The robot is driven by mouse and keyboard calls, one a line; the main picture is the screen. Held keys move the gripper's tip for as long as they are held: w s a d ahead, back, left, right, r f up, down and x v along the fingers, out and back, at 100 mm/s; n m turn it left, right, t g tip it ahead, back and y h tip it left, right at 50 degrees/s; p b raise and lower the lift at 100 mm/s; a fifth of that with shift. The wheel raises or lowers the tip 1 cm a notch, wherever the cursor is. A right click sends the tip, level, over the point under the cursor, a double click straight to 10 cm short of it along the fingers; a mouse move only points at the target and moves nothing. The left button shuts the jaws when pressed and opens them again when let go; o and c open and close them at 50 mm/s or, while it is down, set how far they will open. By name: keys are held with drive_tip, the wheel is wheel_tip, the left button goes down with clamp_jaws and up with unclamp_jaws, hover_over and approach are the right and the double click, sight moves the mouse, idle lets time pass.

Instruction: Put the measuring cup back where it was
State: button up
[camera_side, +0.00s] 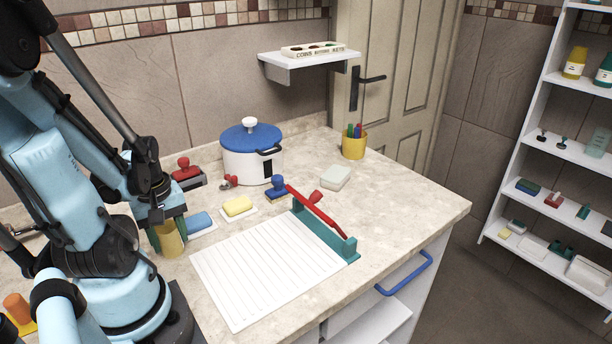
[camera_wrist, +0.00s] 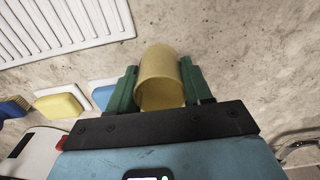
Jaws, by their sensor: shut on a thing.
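The measuring cup is a plain yellow cylinder (camera_side: 171,239) at the left of the counter in the side view. It also shows in the wrist view as a yellow cup (camera_wrist: 160,72), its open end facing the camera. My gripper (camera_wrist: 158,88) is shut on the cup, with one green finger on each side. In the side view my gripper (camera_side: 165,231) partly hides the cup's upper part. I cannot tell whether the cup's base touches the counter.
A blue sponge (camera_side: 199,221) lies close right of the cup, and a yellow sponge (camera_side: 238,205) beyond it. A white ribbed board (camera_side: 265,268) with a teal and red bar lies in front. A blue-lidded pot (camera_side: 250,165) stands behind. Bare counter (camera_wrist: 250,60) surrounds the cup's right in the wrist view.

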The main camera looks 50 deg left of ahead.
drive_tip(key=shift+f, duration=0.2)
drive_tip(key=o, duration=1)
drive_tip(key=shift+f, duration=0.1)
drive_tip(key=shift+r, duration=6)
drive_tip(key=w+d+m+t, duration=0.1)
drive_tip(key=w+d+m, duration=0.2)
drive_tip(key=w+m, duration=0.1)
drive_tip(key=w+d+m+t+y, duration=0.1)
drive_tip(key=w+d+m+t, duration=0.1)
drive_tip(key=w, duration=0.4)
drive_tip(key=w+d+m+t, duration=0.2)
drive_tip(key=w+d+m, duration=0.2)
drive_tip(key=m, duration=0.3)
drive_tip(key=shift+w+d, duration=0.25)
drive_tip(key=shift+w, duration=0.55)
drive_tip(key=w+d+m, duration=0.1)
drive_tip(key=d, duration=0.1)
drive_tip(key=w+d+m+t, duration=0.1)
drive_tip(key=d+m, duration=0.1)
drive_tip(key=w+d+m+t+h, duration=0.1)
drive_tip(key=d+m, duration=0.1)
drive_tip(key=d, duration=0.1)
drive_tip(key=shift+w+r, duration=0.2)
drive_tip(key=shift+r, duration=0.2)
drive_tip(key=shift+c, duration=1.1)
